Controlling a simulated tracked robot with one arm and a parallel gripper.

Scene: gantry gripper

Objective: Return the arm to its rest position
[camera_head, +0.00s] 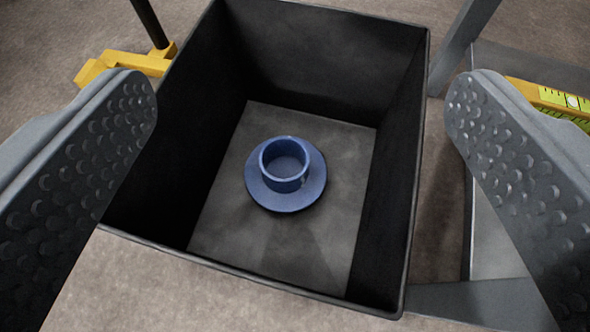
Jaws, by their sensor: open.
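My gripper (300,115) is open in the head view, with one dimpled grey finger at the left and one at the right. Nothing is between the fingers. Beyond and below them is an open black bin (330,48). The part is apart from both fingers.
A yellow bracket (125,64) with a dark post stands at the upper left. A yellow and green item (560,100) lies at the right behind the finger. A grey metal frame (468,40) stands right of the bin. Bare brown floor (190,295) shows in front.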

